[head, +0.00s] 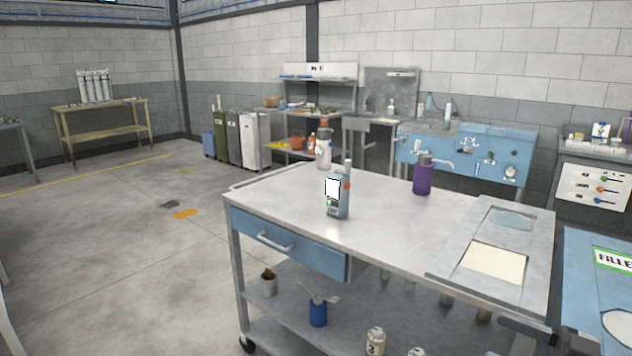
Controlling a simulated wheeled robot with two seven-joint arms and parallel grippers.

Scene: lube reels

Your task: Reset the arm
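Neither of my grippers shows clearly in the head view, and I see no fingertips. A metal work cart (285,200) stands in front of me.
The cart's blue drawer (310,254) is shut. Its lower shelf holds a blue can (318,312) and several other containers. A blue workbench (475,150) stands behind the cart. A blue surface marked "FILLE" (590,300) is at right. Floor (130,250) at left is mostly open.

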